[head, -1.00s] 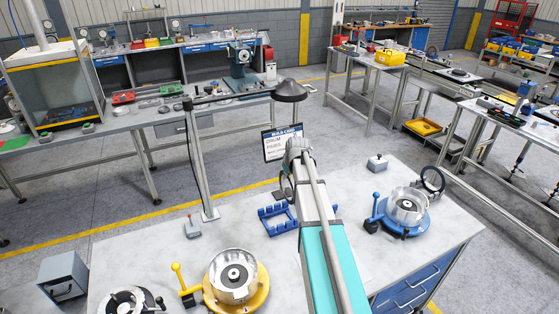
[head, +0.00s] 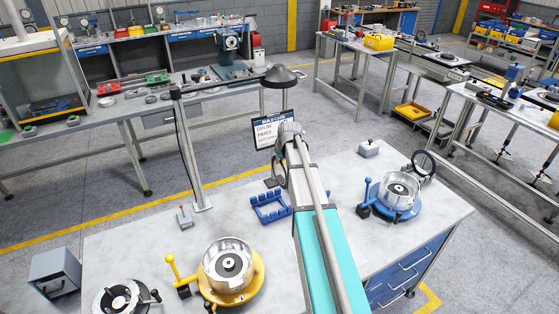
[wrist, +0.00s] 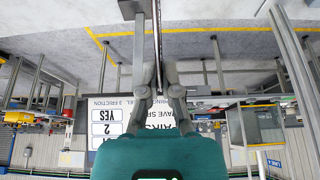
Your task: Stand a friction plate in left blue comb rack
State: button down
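My gripper (head: 280,165) is at the far end of my arm, above the workbench. In the wrist view its fingers (wrist: 157,70) are close together on a thin dark edge-on strip. This looks like the friction plate (wrist: 157,38); in the head view it shows as a dark upright ring (head: 279,174) below the gripper. A blue comb rack (head: 268,211) lies on the bench just below and left of the held ring, apart from it in the picture. My arm hides the bench to its right, where a little more blue shows.
A build card (head: 268,129) stands behind the gripper. A lamp (head: 281,78) on a post overhangs the bench (head: 140,245). A yellow-based drum fixture (head: 257,286) is front left; a blue-based one (head: 409,213) is right. A small grey box with a knob (head: 368,150) sits behind.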

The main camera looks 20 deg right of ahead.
jog(key=shift+f+b, duration=5.65)
jog(key=shift+f, duration=0.15)
jog(key=shift+f, duration=0.1)
jog(key=c, duration=0.7)
grip_release()
notch_tip(320, 180, up, 8)
jog(key=p, duration=0.8)
